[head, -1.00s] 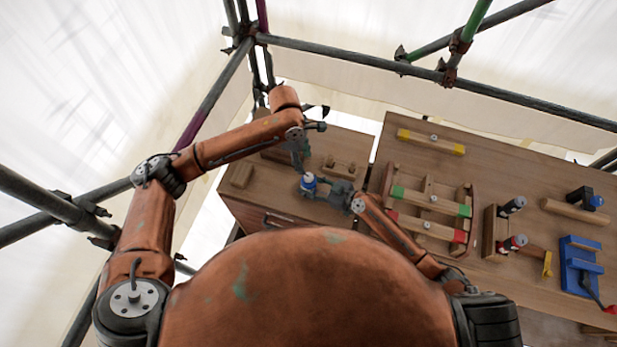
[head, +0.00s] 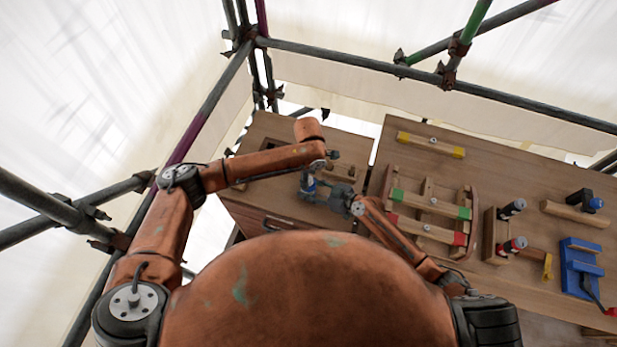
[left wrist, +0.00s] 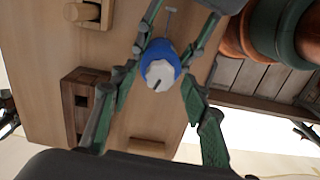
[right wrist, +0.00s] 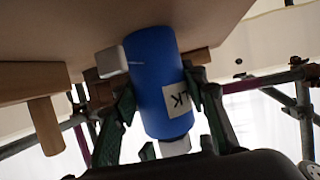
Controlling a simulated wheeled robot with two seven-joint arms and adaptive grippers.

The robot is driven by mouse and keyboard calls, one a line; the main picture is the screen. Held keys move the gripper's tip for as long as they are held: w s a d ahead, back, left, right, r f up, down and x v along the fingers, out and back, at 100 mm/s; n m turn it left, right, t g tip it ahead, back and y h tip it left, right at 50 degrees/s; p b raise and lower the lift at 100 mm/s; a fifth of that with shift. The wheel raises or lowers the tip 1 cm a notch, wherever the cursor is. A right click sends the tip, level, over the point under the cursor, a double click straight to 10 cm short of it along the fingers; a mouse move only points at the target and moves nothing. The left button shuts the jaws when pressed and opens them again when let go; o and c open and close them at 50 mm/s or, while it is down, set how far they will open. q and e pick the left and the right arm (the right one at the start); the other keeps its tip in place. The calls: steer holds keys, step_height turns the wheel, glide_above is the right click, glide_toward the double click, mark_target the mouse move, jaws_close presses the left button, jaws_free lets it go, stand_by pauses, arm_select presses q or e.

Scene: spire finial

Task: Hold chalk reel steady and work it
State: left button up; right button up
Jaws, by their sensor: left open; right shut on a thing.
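The chalk reel (right wrist: 155,80) is a blue cylinder with a white label and a pale knob at its end. My right gripper (right wrist: 160,95) is shut on it, one finger at each side. In the head view the reel (head: 309,187) is small, at the tip of my right gripper (head: 322,190), above the left bench. In the left wrist view the reel (left wrist: 160,66) shows its pale end between the fingers of my left gripper (left wrist: 165,45). The left gripper is open around it; I cannot tell whether its fingers touch it. In the head view the left gripper (head: 308,178) is close over the reel.
A wooden block with a slot (left wrist: 80,100) and a small wooden piece (left wrist: 147,147) are on the left bench. The right bench (head: 480,170) holds clamped boards (head: 430,203), a blue vise (head: 580,265) and a yellow-ended bar (head: 430,143). Scaffold poles (head: 210,100) stand behind.

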arm_select(q)
steer(key=shift+f, duration=0.4)
jaws_close()
stand_by(0.4)
